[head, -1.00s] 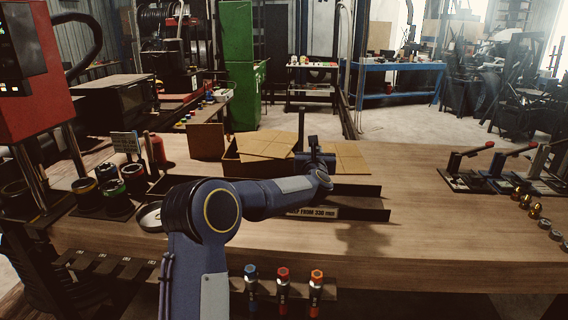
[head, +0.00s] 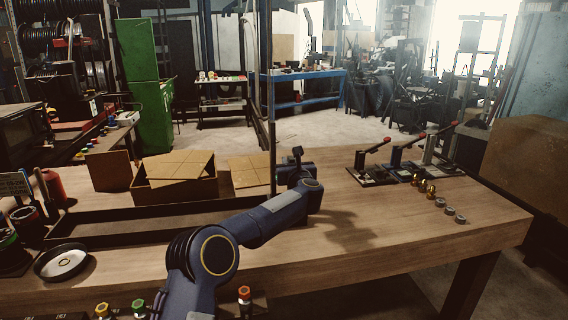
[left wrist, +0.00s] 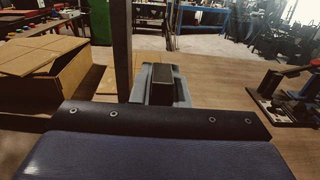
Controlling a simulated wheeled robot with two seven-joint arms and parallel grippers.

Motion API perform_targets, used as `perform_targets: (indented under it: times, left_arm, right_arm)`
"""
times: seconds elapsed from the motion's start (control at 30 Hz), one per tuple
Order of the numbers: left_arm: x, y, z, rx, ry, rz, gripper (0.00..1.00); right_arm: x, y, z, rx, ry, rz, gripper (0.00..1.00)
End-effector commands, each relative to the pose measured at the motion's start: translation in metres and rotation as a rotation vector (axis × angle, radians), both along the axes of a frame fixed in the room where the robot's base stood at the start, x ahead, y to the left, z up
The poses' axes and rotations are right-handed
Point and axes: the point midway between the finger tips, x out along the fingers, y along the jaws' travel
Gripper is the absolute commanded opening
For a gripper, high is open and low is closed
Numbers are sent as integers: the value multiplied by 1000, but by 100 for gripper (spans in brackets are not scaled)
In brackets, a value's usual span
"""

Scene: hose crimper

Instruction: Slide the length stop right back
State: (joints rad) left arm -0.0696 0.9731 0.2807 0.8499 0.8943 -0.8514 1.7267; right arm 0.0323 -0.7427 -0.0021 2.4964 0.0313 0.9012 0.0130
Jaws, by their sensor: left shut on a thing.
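The length stop appears as a dark upright post (head: 272,165) over the long dark trim trough (head: 110,236), near the trough's right end. The post also shows in the left wrist view (left wrist: 122,50). My left gripper (head: 288,176) is at the post's right side, low over the trough, and is shut on the stop. Its grey front end (left wrist: 160,84) shows in the left wrist view. The exact grip and the foot of the post are hidden by my arm and gripper. My right gripper is not in view.
An open cardboard box (head: 175,185) stands behind the trough, with a flat cardboard piece (head: 248,172) right of it. Red-handled tools (head: 375,165) stand at the back right, with brass fittings (head: 422,186) nearby. A round dish (head: 63,262) sits front left. The front right bench is clear.

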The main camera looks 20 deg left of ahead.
Motion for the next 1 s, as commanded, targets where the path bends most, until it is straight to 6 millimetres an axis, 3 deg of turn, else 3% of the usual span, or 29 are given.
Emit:
perform_targets:
  times: [0.23, 0.27, 0.4, 0.77, 1.0]
  left_arm:
    - [0, 1, 1, 1, -4, 2, 0]
    - [0, 1, 1, 1, -4, 2, 18]
    - [0, 2, 1, 1, -3, 2, 36]
    - [-5, -2, 0, 1, -2, 0, 36]
    - [-38, -20, -2, 2, -4, 0, 36]
  right_arm:
    - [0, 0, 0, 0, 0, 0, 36]
    - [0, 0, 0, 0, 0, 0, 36]
    - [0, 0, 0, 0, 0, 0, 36]
    - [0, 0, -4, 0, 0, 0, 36]
    - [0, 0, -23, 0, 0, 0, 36]
